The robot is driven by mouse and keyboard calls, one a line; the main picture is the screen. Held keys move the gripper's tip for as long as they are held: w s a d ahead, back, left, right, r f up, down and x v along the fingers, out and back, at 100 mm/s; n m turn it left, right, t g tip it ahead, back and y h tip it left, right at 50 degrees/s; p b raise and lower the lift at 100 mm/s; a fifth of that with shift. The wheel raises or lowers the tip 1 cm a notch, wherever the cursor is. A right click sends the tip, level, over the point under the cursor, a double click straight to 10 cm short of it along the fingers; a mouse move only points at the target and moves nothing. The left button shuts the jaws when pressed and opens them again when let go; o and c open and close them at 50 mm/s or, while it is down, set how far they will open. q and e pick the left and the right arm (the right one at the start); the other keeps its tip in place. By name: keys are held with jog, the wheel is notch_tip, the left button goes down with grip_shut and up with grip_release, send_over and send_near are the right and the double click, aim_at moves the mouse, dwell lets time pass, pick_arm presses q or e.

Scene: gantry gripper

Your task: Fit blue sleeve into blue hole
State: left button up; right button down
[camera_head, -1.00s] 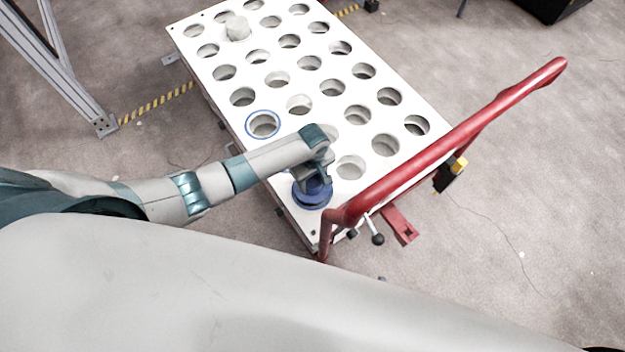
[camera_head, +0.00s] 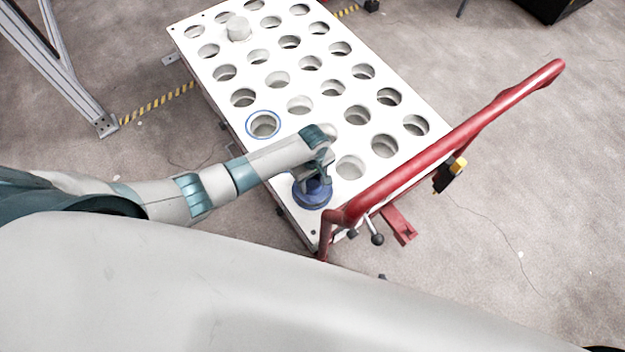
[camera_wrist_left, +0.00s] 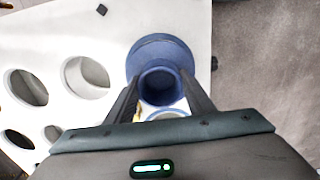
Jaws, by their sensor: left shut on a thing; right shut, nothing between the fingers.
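The blue sleeve (camera_head: 312,196) is at the near end of the white perforated board, below my left gripper (camera_head: 318,176) in the head view. In the left wrist view the sleeve (camera_wrist_left: 160,58) shows a wide flange and a narrower hollow neck. My left gripper (camera_wrist_left: 162,98) has its fingers on either side of that neck and is shut on it. Whether the sleeve touches the board is hard to tell. The blue-ringed hole (camera_head: 263,125) is empty, up and left of the sleeve in the head view. My right gripper is not in view.
The white board (camera_head: 225,112) has rows of open holes, and a pale cylinder (camera_head: 238,29) stands in one at the far end. A red handle bar (camera_head: 450,135) rises along the board's near right side. A metal frame (camera_head: 62,70) stands at left.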

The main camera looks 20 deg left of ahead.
aim_at(312, 186)
jog(key=shift+a, duration=0.1)
jog(key=shift+s+r, duration=0.1)
jog(key=shift+s, duration=0.15)
pick_arm(q)
jog(key=shift+p, duration=0.4)
pick_arm(e)
jog(key=shift+w+d+r, duration=0.1)
jog(key=shift+d+r, duration=0.15)
pick_arm(q)
jog(key=shift+p, duration=0.35)
pick_arm(e)
jog(key=shift+r, duration=0.4)
